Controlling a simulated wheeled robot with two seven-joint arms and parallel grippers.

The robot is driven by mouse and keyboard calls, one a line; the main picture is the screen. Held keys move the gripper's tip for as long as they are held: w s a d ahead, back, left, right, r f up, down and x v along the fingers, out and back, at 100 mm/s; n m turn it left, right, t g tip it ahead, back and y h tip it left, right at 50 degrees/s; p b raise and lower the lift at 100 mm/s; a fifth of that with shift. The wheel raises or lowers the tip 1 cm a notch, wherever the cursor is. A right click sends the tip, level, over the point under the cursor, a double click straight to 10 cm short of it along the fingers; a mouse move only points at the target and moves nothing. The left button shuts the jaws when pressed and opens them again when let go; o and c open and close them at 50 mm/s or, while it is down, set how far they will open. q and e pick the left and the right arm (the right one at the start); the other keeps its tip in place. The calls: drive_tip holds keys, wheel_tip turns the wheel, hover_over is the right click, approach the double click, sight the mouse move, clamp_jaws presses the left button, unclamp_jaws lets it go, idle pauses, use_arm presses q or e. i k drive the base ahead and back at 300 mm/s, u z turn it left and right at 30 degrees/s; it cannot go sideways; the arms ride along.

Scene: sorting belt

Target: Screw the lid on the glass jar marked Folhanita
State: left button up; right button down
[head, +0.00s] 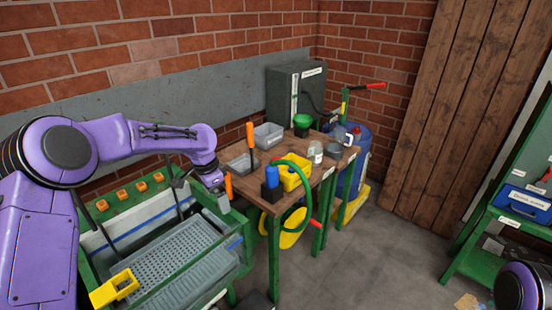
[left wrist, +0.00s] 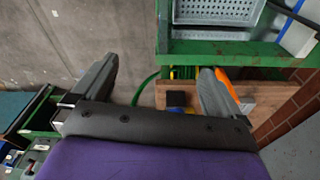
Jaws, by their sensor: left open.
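A small pale jar (head: 316,152) with a whitish label stands on the far right part of the wooden table (head: 268,192). Its label is too small to read, so I cannot tell if it says Folhanita. I cannot make out a separate lid for it. A dark grey round object (head: 333,150) is just right of the jar. My left gripper (head: 222,198) is over the left front of the table, well away from the jar. In the left wrist view it (left wrist: 155,85) is open, with nothing between its fingers. My right gripper is out of view.
A grey perforated tray (head: 165,262) sits left. Grey floor is open right of the table.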

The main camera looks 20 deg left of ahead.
sight(315, 148)
drive_tip(key=z, duration=0.05)
drive_tip(key=i, duration=1.8)
